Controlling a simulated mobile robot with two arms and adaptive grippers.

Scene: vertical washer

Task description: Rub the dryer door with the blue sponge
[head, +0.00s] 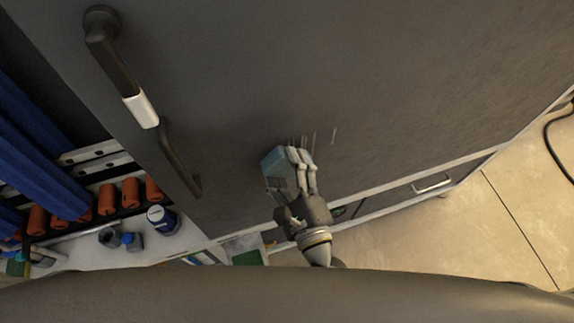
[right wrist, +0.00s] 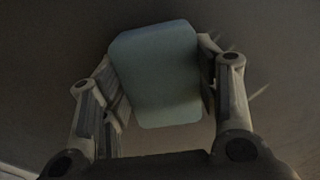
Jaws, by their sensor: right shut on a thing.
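The dryer door (head: 400,90) is a large dark grey panel filling most of the head view. A long bar handle (head: 140,105) with a white middle section is on its left side. My right gripper (head: 290,165) is shut on the blue sponge (head: 272,162), close to the lower part of the panel. In the right wrist view the pale blue sponge (right wrist: 158,75) sits between both fingers, with the dark surface behind it. I cannot tell whether the sponge touches the door. My left gripper is not in view.
At the left, a white shelf (head: 90,252) holds several orange cylinders (head: 131,192), a blue and white can (head: 160,218) and small parts. Blue panels (head: 40,140) stand beyond. A drawer handle (head: 433,185) is lower right.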

